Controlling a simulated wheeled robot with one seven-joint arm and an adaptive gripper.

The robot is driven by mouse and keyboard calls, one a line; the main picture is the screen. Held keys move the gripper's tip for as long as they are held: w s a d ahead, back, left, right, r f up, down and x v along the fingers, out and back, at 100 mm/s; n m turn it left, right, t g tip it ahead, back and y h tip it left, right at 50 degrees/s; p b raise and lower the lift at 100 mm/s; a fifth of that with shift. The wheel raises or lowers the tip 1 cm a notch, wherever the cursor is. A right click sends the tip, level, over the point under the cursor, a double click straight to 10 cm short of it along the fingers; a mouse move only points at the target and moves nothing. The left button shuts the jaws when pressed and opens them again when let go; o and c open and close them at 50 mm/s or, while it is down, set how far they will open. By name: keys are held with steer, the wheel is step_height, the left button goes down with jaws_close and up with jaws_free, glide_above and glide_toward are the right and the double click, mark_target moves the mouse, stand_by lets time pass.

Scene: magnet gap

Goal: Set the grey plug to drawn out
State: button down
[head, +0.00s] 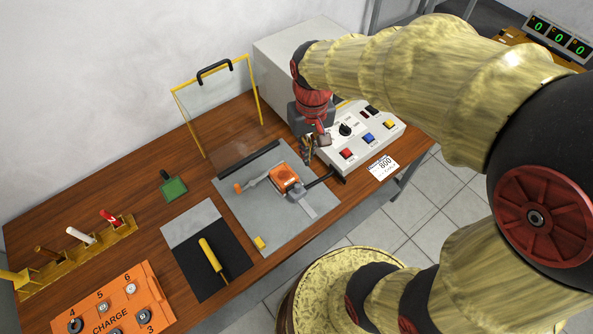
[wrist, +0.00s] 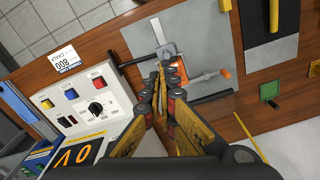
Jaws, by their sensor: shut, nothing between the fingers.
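A grey plate (head: 245,213) on the bench bears an orange block (head: 285,178) with grey fittings and an orange handle (head: 239,187) at its left. A dark fitting (head: 297,190) sits at the block's right side, where a black lead (head: 319,180) from the control box ends; it may be the grey plug, but I cannot tell for certain. In the wrist view a grey fitting (wrist: 168,51) shows at the end of the black lead (wrist: 133,60). My gripper (wrist: 167,67) is shut and empty. In the head view my gripper (head: 306,158) hangs beside the control box, behind the block.
The control box (head: 362,135) with a knob and coloured buttons stands close at my gripper's right. A clear yellow-framed screen (head: 217,110) stands behind the plate. A black mat (head: 205,265) with a yellow-handled tool (head: 211,255) and an orange charge panel (head: 118,310) lie left.

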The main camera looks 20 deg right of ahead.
mark_target(295, 174)
steer(key=w+f+m+g+p, duration=0.1)
steer(key=w+f+g, duration=0.2)
steer(key=w+f, duration=0.7)
steer(key=w+d, duration=0.1)
steer(key=w, duration=0.1)
steer(key=shift+w+m+y, duration=0.3)
steer(key=shift+w, duration=0.1)
steer(key=b+x, duration=0.2)
steer(key=x, duration=0.8)
steer(key=shift+s+a+f, duration=0.1)
steer(key=shift+s+f, duration=0.05)
steer(key=shift+f, duration=0.1)
steer(key=s, duration=0.3)
steer(key=shift+a+r+b, duration=0.25)
steer(key=shift+a+b, duration=0.05)
steer(key=shift+b, duration=0.1)
steer(key=shift+s, duration=0.35)
